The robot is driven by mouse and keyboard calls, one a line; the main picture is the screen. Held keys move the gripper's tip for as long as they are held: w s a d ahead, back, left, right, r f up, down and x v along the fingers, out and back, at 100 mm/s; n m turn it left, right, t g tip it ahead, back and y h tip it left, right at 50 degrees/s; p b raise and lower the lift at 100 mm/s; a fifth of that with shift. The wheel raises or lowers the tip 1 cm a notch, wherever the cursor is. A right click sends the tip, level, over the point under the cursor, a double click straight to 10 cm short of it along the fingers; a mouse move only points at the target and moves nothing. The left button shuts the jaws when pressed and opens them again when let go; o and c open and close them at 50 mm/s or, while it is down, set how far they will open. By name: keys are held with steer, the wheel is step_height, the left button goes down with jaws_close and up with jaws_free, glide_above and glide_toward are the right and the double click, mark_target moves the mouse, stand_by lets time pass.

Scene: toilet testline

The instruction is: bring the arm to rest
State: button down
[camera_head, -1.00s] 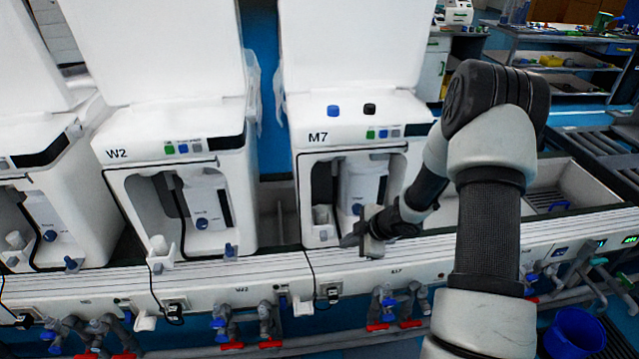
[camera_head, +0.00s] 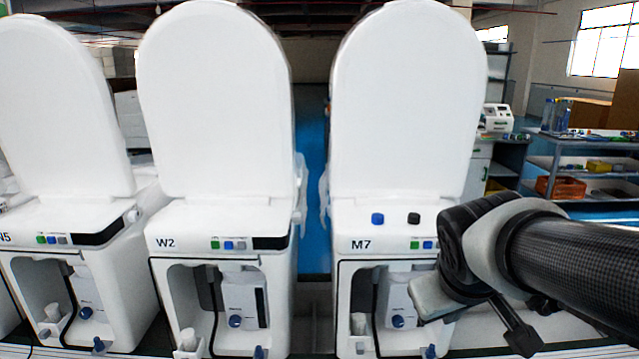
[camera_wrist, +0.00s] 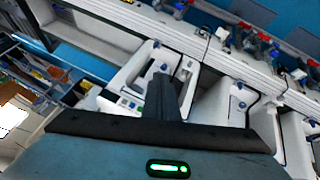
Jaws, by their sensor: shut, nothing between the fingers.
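My gripper (camera_wrist: 162,92) shows in the wrist view as a narrow dark finger pair, closed together, with nothing held. In the head view my arm comes in from the right edge, folded in front of the unit marked M7 (camera_head: 358,228). The dark gripper end (camera_head: 522,340) points down near the lower edge, to the right of that unit. My arm covers the right part of the M7 unit. I cannot tell whether any part of the arm touches it.
Unit W2 (camera_head: 180,225) stands left of M7, and another unit (camera_head: 20,225) stands further left. All have tall raised white lids. Shelves with an orange crate (camera_head: 560,187) stand at the back right. The wrist view shows the line's white rail (camera_wrist: 230,60), tilted.

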steer(key=s+a+m+y, duration=0.2)
steer(key=s+a, duration=0.4)
steer(key=s, duration=0.3)
step_height(320, 180, up, 18)
steer(key=p, duration=1.7)
steer(key=shift+s+g+y, duration=0.3)
steer(key=shift+s, duration=0.1)
steer(key=shift+w+a, duration=0.1)
steer(key=shift+a, duration=0.05)
